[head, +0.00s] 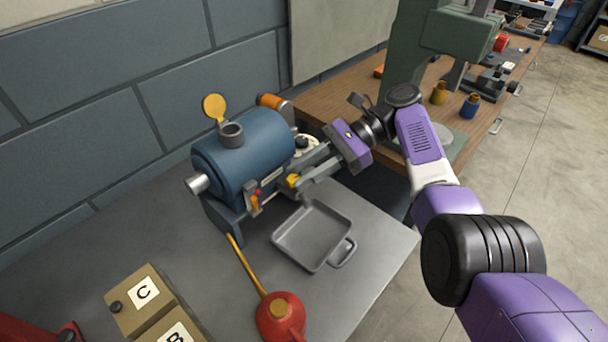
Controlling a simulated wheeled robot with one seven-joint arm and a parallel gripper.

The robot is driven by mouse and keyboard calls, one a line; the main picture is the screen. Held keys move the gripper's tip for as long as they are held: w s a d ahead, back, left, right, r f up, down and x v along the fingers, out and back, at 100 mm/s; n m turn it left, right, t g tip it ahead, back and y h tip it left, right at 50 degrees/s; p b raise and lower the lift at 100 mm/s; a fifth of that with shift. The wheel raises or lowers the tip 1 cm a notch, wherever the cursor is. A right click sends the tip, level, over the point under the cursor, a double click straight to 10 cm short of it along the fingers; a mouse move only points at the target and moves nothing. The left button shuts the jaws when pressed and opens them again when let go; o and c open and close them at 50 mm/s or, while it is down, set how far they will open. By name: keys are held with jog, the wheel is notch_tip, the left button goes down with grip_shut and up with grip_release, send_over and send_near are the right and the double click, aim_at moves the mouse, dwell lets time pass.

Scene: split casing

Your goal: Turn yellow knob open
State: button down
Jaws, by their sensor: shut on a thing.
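The yellow knob (293,181) is small and sits low by the right end of a blue cylindrical casing (236,160). My gripper (299,178) reaches in from the right, and its grey fingers are shut on the knob. The fingers hide part of the knob, and its exact turn angle cannot be told. The casing stands on a grey bench (195,295). A round yellow cap (214,107) stands tilted up beside the filler neck on top.
A grey tray (312,236) lies below the knob. A red oil can (280,317) with a long spout stands in front. A small orange-red lever (256,202) is left of my fingers. Boxes (141,297) stand front left, a green machine (410,50) behind.

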jog(key=shift+s+f, duration=0.1)
jog(key=shift+f, duration=0.05)
jog(key=c, duration=1.1)
grip_release()
jog(key=shift+r, duration=0.2)
